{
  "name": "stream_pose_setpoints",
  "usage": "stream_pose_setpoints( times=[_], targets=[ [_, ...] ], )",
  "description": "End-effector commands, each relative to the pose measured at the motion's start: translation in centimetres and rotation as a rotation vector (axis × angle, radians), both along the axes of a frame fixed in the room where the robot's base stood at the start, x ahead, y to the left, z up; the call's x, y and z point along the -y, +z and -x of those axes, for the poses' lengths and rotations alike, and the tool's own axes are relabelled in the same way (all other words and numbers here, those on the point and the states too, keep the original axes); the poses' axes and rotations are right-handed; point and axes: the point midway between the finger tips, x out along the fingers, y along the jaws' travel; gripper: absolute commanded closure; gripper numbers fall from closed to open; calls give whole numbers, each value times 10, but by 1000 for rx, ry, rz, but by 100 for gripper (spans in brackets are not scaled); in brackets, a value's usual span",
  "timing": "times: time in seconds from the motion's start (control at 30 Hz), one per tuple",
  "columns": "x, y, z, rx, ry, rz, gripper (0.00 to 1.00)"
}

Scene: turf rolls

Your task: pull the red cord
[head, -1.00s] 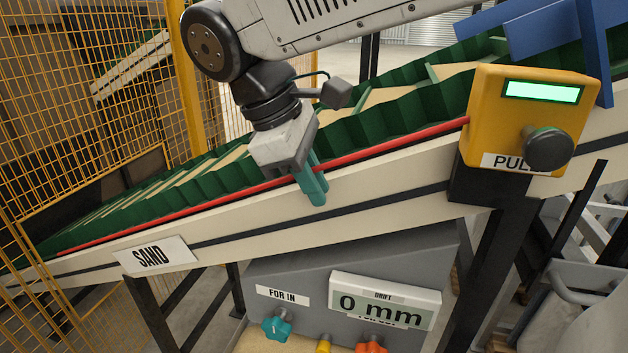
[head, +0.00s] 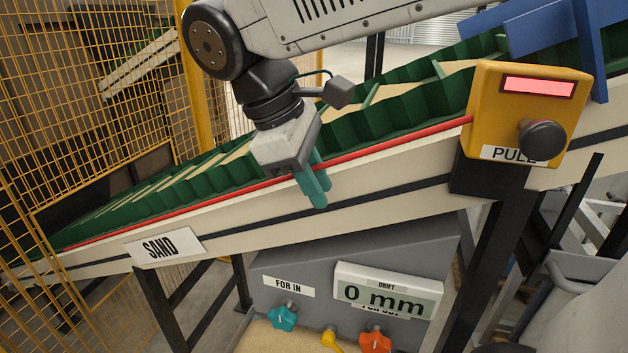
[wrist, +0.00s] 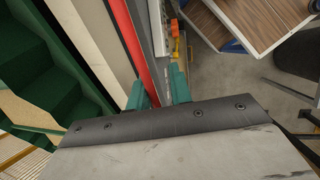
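The red cord (head: 400,145) runs in a slanting line along the pale side rail of the conveyor, up to the yellow switch box (head: 527,88). The box carries a lit red panel, a dark round knob and a PULL label. My gripper (head: 318,190) is at the middle of the cord, pointing down, with its teal fingers either side of it. In the wrist view the red cord (wrist: 136,50) passes between the two fingers (wrist: 158,92), which look closed on it; the contact itself is partly hidden.
The green conveyor belt (head: 400,115) with sand lies behind the cord. A grey panel below has a display (head: 386,292) reading 0 mm and several coloured knobs. A yellow mesh fence (head: 90,120) stands at the left. A blue frame (head: 540,32) is at upper right.

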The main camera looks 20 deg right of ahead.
Motion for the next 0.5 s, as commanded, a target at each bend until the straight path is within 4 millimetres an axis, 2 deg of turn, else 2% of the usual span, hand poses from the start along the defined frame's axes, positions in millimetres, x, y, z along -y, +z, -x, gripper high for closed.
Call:
stream_pose_setpoints(
  times=[0.27, 0.5],
  targets=[
    [-3, 5, -1, 0, 1, -1, 82],
    [-19, 41, -4, 0, 2, -2, 82]
  ],
)
